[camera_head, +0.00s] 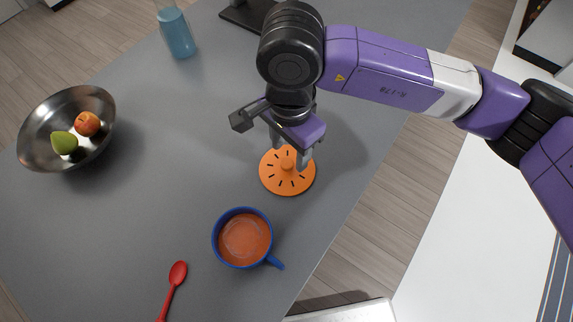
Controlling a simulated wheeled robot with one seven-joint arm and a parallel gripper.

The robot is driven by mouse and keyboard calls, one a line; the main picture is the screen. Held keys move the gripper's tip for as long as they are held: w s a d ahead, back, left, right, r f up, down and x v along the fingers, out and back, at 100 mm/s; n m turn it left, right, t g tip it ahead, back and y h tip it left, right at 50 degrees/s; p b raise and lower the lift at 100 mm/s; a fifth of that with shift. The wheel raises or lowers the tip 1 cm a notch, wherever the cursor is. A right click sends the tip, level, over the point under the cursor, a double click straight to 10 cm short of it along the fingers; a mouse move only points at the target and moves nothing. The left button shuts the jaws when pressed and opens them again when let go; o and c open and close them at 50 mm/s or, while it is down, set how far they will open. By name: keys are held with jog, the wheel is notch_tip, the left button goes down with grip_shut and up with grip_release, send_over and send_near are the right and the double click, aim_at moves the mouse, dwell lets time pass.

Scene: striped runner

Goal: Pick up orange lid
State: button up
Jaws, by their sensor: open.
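The orange lid (286,183) is a flat round disc with dark slots and a raised knob in its middle. It lies on the grey table near the right edge. My gripper (290,160) is open and points down over the lid, with its fingertips close to the knob, one on each side in the picture. The back of the lid is partly hidden by the fingers. I cannot tell whether the fingers touch the knob.
A blue mug (243,238) with orange-brown contents stands just in front of the lid. A red spoon (174,286) lies at the front. A metal bowl (40,107) with two fruits stands left. A blue bottle (178,35) stands at the back. The table (190,150) is clear between them.

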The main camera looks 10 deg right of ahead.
aim_at(287, 164)
jog(key=shift+w+a+f+p, duration=0.15)
jog(key=shift+f+p, duration=0.25)
jog(key=shift+f, duration=0.85)
jog(key=shift+a+f+p, duration=0.15)
jog(key=shift+f+p, duration=0.25)
jog(key=shift+f, duration=0.8)
grip_shut()
